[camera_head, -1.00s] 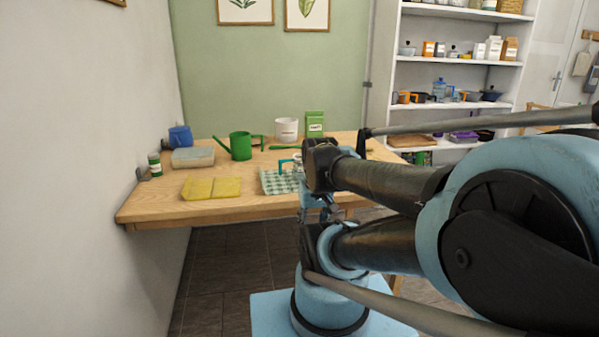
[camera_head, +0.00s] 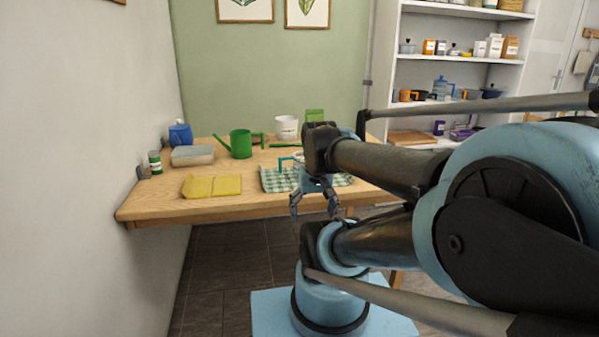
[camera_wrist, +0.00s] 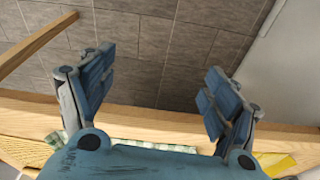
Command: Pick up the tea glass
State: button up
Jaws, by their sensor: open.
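On the checkered cloth (camera_head: 275,180) on the wooden table stands a small glass-like item with a teal handle (camera_head: 284,161). It may be the tea glass, but my arm hides much of it. My gripper (camera_head: 314,207) hangs in front of the table's front edge, nearer to me than the cloth, with its fingers spread and pointing down. In the wrist view my gripper (camera_wrist: 160,80) is open and empty, with floor and the table edge between its fingers. No glass shows in that view.
On the table (camera_head: 160,208) are a yellow cloth (camera_head: 212,186), a green watering can (camera_head: 241,145), a lidded box (camera_head: 193,156), a blue container (camera_head: 181,135), a green jar (camera_head: 155,162) and a white pot (camera_head: 286,128). The left wall is close by. Shelves stand at the back right.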

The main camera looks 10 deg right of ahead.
jog(key=w+r+m, duration=0.3)
jog(key=w+r, duration=0.5)
notch_tip(320, 180, up, 9)
jog(key=m+g, duration=0.2)
jog(key=m, duration=0.8)
send_over(302, 153)
jog(key=s, duration=0.4)
jog(key=f, duration=0.7)
jog(key=a+f, duration=0.1)
jog(key=f, duration=0.3)
jog(key=shift+w+f, duration=0.1)
jog(key=shift+a+f, duration=0.2)
jog(key=shift+f, duration=2.4)
jog(key=c, duration=1.2)
